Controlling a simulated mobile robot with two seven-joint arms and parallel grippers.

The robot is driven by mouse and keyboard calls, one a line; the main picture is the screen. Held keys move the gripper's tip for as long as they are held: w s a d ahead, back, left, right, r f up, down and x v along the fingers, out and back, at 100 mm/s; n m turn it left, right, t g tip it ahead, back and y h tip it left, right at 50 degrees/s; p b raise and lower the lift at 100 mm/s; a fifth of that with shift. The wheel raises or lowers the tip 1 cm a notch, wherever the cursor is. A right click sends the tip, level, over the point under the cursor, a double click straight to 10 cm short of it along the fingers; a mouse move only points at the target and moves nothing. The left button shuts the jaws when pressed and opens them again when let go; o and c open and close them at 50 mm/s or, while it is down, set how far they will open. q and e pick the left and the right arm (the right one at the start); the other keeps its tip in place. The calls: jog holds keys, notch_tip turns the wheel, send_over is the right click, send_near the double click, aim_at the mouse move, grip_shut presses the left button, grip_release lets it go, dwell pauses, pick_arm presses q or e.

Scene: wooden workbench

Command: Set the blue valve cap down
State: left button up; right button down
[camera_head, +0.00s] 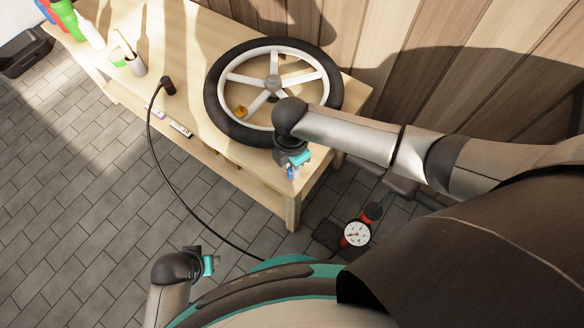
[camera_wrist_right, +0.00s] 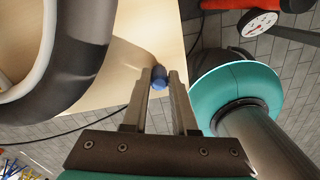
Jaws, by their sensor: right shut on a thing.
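The blue valve cap (camera_wrist_right: 159,78) is between the fingertips of my right gripper (camera_wrist_right: 160,84) in the right wrist view. The gripper is shut on it. In the head view my right gripper (camera_head: 293,166) hangs by the front edge of the wooden workbench (camera_head: 315,155), near its right corner and beside the wheel. The cap's height above the bench is hard to tell. My left gripper (camera_head: 209,264) is low at the bottom of the head view, away from the bench, and its jaws are too small to judge.
A black hose runs from a pump head (camera_head: 168,86) to the floor. A gauge (camera_head: 356,234) stands below. Bare wood lies left of the wheel.

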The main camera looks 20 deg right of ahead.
jog(key=shift+f, duration=0.1)
jog(key=shift+f, duration=0.1)
pick_arm(q)
jog(key=shift+w+r, duration=0.1)
jog(key=shift+r, duration=0.05)
pick_arm(e)
jog(key=c, duration=0.7)
grip_release()
jog(key=shift+r, duration=0.3)
notch_tip(320, 180, up, 2)
jog(key=shift+p, duration=0.65)
notch_tip(320, 180, up, 5)
jog(key=shift+f+p, duration=0.2)
jog(key=shift+p, duration=1)
pick_arm(q)
jog(key=s+a+f+p, duration=0.2)
jog(key=s+a+f, duration=0.4)
jog(key=s+f, duration=0.1)
jog(key=shift+s+f+y, duration=0.3)
jog(key=shift+f, duration=0.3)
pick_arm(e)
jog(key=shift+r, duration=2.55)
